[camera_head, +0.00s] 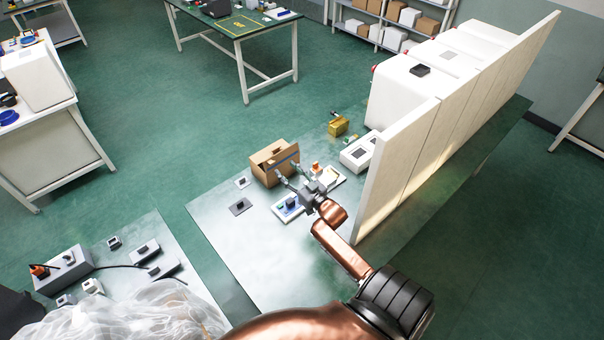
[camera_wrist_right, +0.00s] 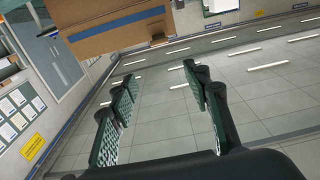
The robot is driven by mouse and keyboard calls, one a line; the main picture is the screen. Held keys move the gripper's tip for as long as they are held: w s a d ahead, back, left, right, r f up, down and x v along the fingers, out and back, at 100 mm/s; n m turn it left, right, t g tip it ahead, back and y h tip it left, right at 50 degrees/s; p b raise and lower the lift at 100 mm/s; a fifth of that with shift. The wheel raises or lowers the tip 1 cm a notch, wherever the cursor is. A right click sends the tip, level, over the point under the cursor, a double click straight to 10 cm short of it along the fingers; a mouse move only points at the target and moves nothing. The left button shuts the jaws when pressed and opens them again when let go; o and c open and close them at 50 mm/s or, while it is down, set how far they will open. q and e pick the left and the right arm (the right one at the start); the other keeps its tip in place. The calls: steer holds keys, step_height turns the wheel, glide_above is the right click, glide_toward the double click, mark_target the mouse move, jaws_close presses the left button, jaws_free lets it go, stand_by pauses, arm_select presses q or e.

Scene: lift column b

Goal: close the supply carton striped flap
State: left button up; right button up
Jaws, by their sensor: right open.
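The brown supply carton (camera_head: 266,156) stands on the grey-green table in the head view. A brown panel with a blue stripe (camera_head: 287,163), which looks like the striped flap, is on its side facing my right gripper; I cannot tell its exact angle. In the right wrist view the blue-striped brown panel (camera_wrist_right: 118,22) crosses the top, beyond the fingers. My right gripper (camera_head: 287,172) is open just in front of the carton. Its fingers in the wrist view (camera_wrist_right: 160,76) are spread, with nothing between them and a visible gap to the carton. My left gripper is out of view.
A white partition wall (camera_head: 400,165) stands right of my right arm. A blue-and-white tray (camera_head: 288,208) lies below the gripper; a dark plate (camera_head: 240,206) lies left. The table's front is clear.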

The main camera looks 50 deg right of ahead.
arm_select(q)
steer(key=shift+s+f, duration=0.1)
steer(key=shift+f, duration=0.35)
arm_select(e)
steer(key=w+f, duration=0.2)
steer(key=w, duration=0.5)
steer(key=shift+w+d+f, duration=0.2)
steer(key=shift+w+f, duration=0.1)
steer(key=shift+f, duration=0.05)
steer(key=shift+c, duration=0.6)
